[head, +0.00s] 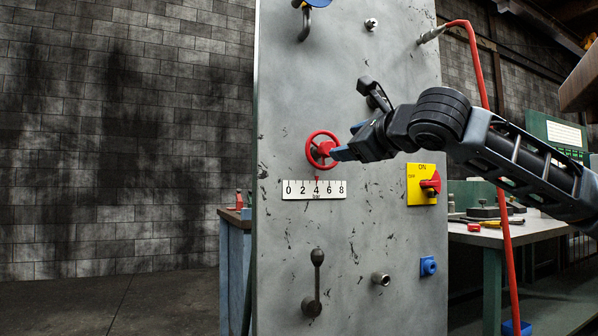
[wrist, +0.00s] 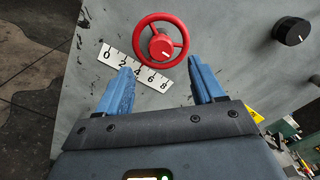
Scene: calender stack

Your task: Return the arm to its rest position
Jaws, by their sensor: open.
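My gripper (head: 340,152) is in front of the upright grey panel (head: 290,235), beside the red handwheel (head: 313,150). In the wrist view my gripper (wrist: 163,85) has its blue fingers spread with nothing between them. The red handwheel (wrist: 161,22) lies just beyond the fingertips there, and I see no contact with it. My arm reaches in from the right in the head view.
The panel also bears a yellow switch plate with a red knob (head: 430,184), a dark lever (head: 315,285), a blue socket (head: 428,266) and a black knob (wrist: 292,31). A red hose (head: 480,85) hangs at the right, near my arm. A workbench (head: 535,228) stands behind.

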